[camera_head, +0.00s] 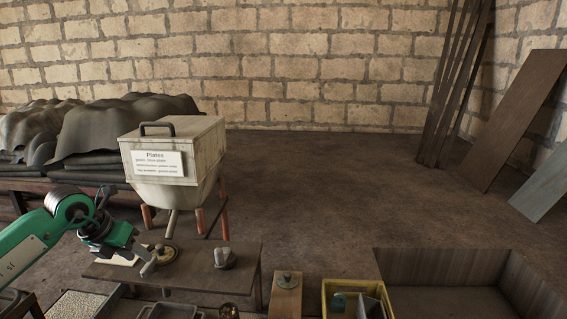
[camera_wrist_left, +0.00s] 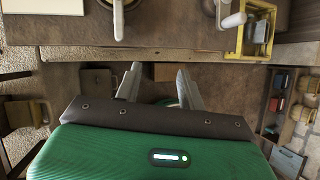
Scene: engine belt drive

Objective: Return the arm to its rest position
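My left arm comes in from the left of the head view, with a green link and a grey wrist. My left gripper (camera_head: 150,263) hangs over the left part of the brown work table (camera_head: 200,276). It is beside a round brass-coloured part (camera_head: 166,254); I cannot tell whether they touch. In the left wrist view the two fingers of the left gripper (camera_wrist_left: 160,84) stand apart, with nothing seen held between them. My right arm and gripper are not in view.
A grey cylindrical part (camera_head: 225,257) stands on the table's right side. A wooden block (camera_head: 286,298) and a yellow crate (camera_head: 326,296) are at the front. A box labelled "Plates" (camera_head: 196,150) stands behind the table.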

